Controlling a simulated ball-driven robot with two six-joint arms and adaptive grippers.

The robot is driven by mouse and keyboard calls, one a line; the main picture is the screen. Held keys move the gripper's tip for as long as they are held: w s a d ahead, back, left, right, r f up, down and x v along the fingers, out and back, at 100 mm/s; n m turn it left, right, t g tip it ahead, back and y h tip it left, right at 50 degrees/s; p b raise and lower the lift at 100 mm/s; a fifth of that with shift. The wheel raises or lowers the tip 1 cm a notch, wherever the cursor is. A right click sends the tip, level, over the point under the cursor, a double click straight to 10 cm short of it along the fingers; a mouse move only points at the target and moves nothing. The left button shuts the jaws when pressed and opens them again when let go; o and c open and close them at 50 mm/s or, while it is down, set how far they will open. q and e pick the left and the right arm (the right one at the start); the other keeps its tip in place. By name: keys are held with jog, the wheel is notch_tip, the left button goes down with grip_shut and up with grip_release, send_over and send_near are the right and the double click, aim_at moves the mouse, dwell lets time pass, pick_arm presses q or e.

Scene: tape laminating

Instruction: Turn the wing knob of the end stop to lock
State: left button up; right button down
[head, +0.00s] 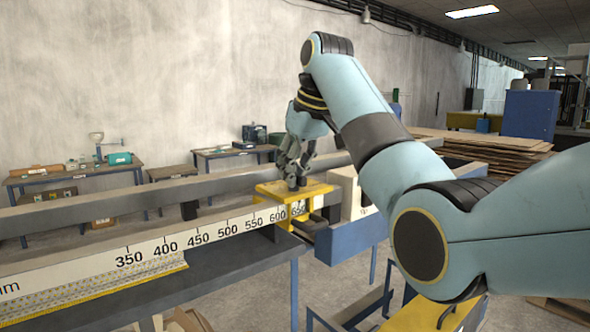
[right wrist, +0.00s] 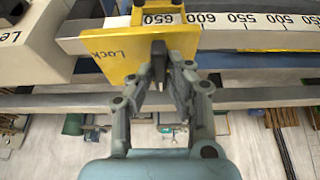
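The end stop is a yellow block (head: 268,192) on the long rail with the measuring scale. It also shows in the right wrist view (right wrist: 100,47), with the word "Lock" on its face. The dark wing knob (right wrist: 158,62) stands out from the block and looks upright in the right wrist view. My right gripper (head: 293,181) is over the block from above. In the right wrist view its fingertips (right wrist: 161,76) close in on both sides of the knob and appear to touch it. In the head view the fingers mostly hide the knob. My left gripper is not in view.
The white scale (head: 150,252) runs along the rail, with numbers from 350 to 600 clear in the head view. A grey beam (head: 90,207) runs behind it. A white box (head: 345,190) stands right of the end stop. Work tables (head: 75,176) are far back by the wall.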

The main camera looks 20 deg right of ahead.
jog(key=shift+a+m+h, duration=0.1)
jog(key=shift+m+h, duration=0.3)
jog(key=shift+m, duration=0.6)
jog(key=m+h, duration=0.1)
jog(key=m, duration=0.3)
jog(key=shift+h, duration=0.4)
jog(key=m+h, duration=0.1)
jog(key=m, duration=0.2)
jog(key=m+h, duration=0.1)
jog(key=m, duration=0.1)
jog(key=shift+a+m+g, duration=0.15)
jog(key=shift+m+g, duration=0.25)
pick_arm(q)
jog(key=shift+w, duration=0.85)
pick_arm(e)
jog(key=m+g, duration=0.1)
jog(key=m, duration=0.2)
jog(key=m+g+h, duration=0.1)
jog(key=m, duration=0.2)
jog(key=shift+w, duration=0.1)
